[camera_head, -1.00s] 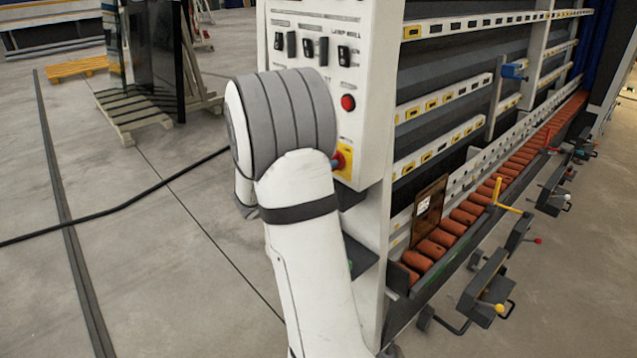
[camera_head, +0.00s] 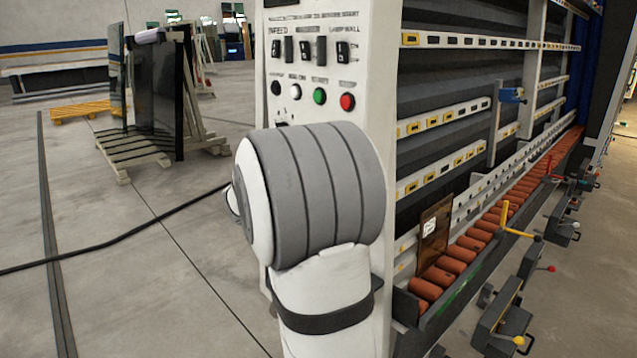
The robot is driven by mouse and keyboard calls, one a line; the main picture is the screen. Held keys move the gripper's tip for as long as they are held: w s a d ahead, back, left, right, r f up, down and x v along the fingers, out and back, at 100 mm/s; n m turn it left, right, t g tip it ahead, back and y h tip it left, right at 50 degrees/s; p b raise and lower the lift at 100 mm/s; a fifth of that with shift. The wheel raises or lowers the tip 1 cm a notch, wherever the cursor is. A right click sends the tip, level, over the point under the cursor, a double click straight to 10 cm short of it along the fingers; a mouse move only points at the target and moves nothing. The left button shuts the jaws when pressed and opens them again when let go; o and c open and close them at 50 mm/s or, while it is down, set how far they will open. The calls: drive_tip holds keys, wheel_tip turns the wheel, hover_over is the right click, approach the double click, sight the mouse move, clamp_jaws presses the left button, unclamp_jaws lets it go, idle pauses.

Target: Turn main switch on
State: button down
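The washer's white control panel (camera_head: 376,75) stands in the upper middle of the head view, facing me. The red-and-yellow main switch lower on the panel is hidden behind my white and grey arm. My gripper is not in view, so its state and its distance from the switch do not show.
The washer's dark frame with orange rollers (camera_head: 437,274) runs away to the right. Clamps with coloured knobs (camera_head: 518,340) stick out along its front. A black cable (camera_head: 110,244) crosses the floor. A glass rack on a pallet (camera_head: 150,150) stands back left. The left floor is mostly clear.

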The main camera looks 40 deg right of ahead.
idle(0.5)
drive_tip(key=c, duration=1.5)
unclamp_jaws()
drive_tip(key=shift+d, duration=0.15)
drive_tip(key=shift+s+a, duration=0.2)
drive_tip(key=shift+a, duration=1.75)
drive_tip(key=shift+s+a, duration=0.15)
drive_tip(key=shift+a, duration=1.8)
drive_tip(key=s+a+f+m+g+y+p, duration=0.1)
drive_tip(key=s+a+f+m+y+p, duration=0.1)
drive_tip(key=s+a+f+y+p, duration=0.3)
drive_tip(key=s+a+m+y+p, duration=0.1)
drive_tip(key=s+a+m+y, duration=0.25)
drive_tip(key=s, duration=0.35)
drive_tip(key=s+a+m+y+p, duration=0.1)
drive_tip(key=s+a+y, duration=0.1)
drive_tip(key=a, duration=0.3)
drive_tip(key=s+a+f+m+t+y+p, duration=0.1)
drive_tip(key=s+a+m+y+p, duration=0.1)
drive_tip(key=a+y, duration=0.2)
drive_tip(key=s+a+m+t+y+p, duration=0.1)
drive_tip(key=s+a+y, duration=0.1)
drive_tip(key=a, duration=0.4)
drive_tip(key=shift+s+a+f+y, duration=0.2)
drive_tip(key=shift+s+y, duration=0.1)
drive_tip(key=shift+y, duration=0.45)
